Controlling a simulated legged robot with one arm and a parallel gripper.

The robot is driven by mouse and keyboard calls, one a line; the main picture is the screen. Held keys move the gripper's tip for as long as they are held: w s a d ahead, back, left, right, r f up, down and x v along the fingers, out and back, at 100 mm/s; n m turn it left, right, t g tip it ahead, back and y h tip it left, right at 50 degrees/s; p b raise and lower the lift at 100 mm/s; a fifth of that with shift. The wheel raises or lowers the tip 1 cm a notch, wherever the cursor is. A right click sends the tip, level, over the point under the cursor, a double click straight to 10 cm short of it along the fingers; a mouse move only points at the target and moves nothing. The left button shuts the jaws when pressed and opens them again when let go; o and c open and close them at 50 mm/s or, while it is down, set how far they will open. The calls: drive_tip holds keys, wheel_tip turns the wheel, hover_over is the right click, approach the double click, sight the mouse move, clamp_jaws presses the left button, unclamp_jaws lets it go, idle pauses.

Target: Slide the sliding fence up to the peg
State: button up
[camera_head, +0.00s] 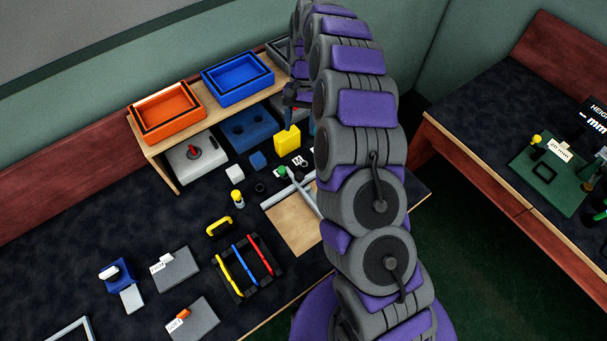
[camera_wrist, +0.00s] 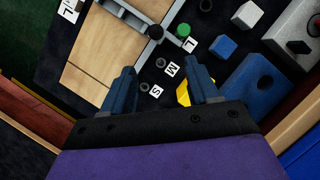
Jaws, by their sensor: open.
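In the wrist view a wooden board (camera_wrist: 124,41) carries crossing pale grey bars, one of them seemingly the sliding fence (camera_wrist: 134,57). In the head view the board (camera_head: 290,232) and bars are partly behind my arm. A green round peg (camera_wrist: 183,30) stands beside the bars near the "L" label; a dark grey round piece (camera_wrist: 155,32) sits where the bars meet. Which one is the task's peg I cannot tell. My gripper (camera_wrist: 165,75) is open and empty, its fingers above the small labelled discs, apart from the fence.
A yellow block (camera_head: 287,140) stands near the board, partly behind a finger in the wrist view. A shelf holds an orange tray (camera_head: 167,111) and a blue tray (camera_head: 237,80). A black rack (camera_head: 247,268) with coloured bars lies in front.

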drive_tip(key=b, duration=0.4)
approach(299, 175)
drive_tip(key=x, duration=0.7)
drive_tip(key=shift+s+d+f, duration=0.1)
drive_tip(key=shift+s+f, duration=0.05)
drive_tip(key=shift+f, duration=0.25)
drive_tip(key=shift+s+f, duration=0.15)
drive_tip(key=shift+f, duration=0.25)
drive_tip(key=shift+a, duration=0.3)
drive_tip(key=shift+d, duration=0.15)
drive_tip(key=c, duration=0.4)
clamp_jaws()
